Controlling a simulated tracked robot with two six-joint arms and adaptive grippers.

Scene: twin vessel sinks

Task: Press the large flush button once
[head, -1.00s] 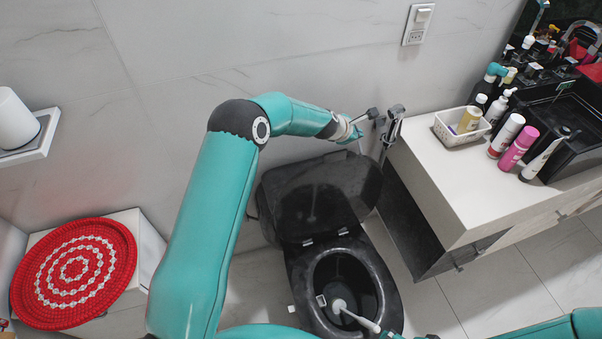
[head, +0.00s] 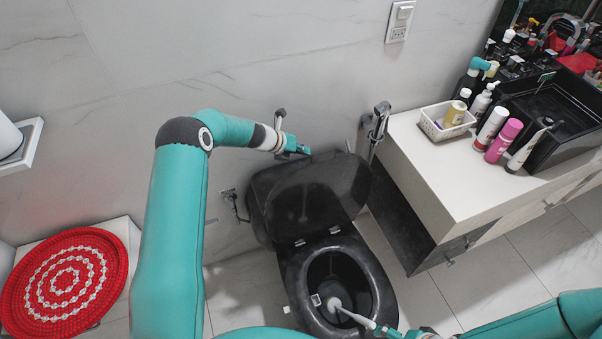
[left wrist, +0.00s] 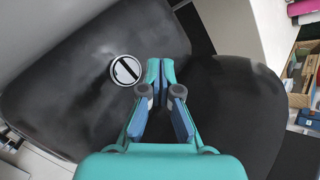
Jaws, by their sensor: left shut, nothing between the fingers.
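The round chrome flush button (left wrist: 125,70) lies on a dark surface in the left wrist view, crossed by a slanted black bar. I cannot tell which half is the large one. My left gripper (left wrist: 160,68) is shut and empty, its tips just right of the button in the picture; whether they touch the surface is unclear. In the head view the left gripper (head: 304,150) is above the back of the black toilet (head: 375,275), whose raised lid (head: 310,195) hides the button. My right gripper (head: 388,332) is at the bottom edge, by a white brush's handle; its fingers are unclear.
The white brush (head: 352,316) reaches into the toilet bowl. A white counter (head: 430,165) with a basket (head: 432,125), bottles and a black sink stands right. A hose fitting (head: 377,125) is on the wall beside it. A red round mat (head: 62,285) lies at left.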

